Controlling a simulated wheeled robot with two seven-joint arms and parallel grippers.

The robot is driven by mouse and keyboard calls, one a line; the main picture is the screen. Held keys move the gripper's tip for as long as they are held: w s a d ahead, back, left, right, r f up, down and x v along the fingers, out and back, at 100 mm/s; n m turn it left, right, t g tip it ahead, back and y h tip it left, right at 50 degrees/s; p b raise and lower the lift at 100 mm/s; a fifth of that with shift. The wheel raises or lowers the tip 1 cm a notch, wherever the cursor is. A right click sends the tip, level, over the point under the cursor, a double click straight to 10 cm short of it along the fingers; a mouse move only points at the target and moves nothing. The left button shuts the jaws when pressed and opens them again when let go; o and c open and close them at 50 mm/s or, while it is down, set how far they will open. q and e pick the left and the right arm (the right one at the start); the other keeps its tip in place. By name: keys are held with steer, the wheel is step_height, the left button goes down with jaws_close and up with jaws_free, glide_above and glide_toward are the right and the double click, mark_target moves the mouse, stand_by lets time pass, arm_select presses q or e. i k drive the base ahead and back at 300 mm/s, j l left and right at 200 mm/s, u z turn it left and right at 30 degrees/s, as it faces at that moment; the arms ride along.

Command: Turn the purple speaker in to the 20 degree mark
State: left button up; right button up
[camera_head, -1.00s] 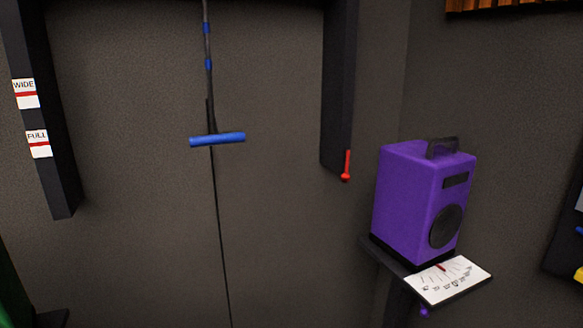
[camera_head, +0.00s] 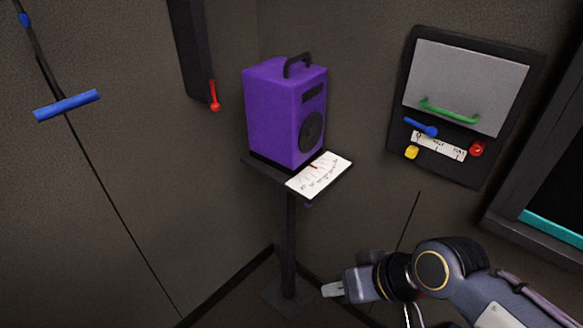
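The purple speaker (camera_head: 268,115) stands upright on a small dark stand (camera_head: 289,230) in the corner. It has a black handle on top and a round black cone on its right-hand face. A white scale card (camera_head: 325,178) with a fan of marks lies in front of its base. A short red pointer (camera_head: 314,166) lies over the card; the mark numbers are too small to read. My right gripper (camera_head: 333,290) is low in front of the stand, apart from the speaker and below it. Nothing shows in it, and its finger gap cannot be made out. My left gripper is out of view.
A wall panel (camera_head: 459,165) on the right has a grey flap with a green handle (camera_head: 449,111), a blue lever (camera_head: 421,127), and yellow and red knobs. A blue bar (camera_head: 66,105) hangs at left. A red lever (camera_head: 214,96) sits left of the speaker.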

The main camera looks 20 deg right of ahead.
mark_target(285, 98)
steer(key=j+z, duration=0.2)
steer(key=z, duration=0.2)
steer(key=k+j+z, duration=0.1)
steer(key=z, duration=0.25)
steer(key=k+j+z, duration=0.1)
steer(key=j+z, duration=0.15)
steer(key=z, duration=0.15)
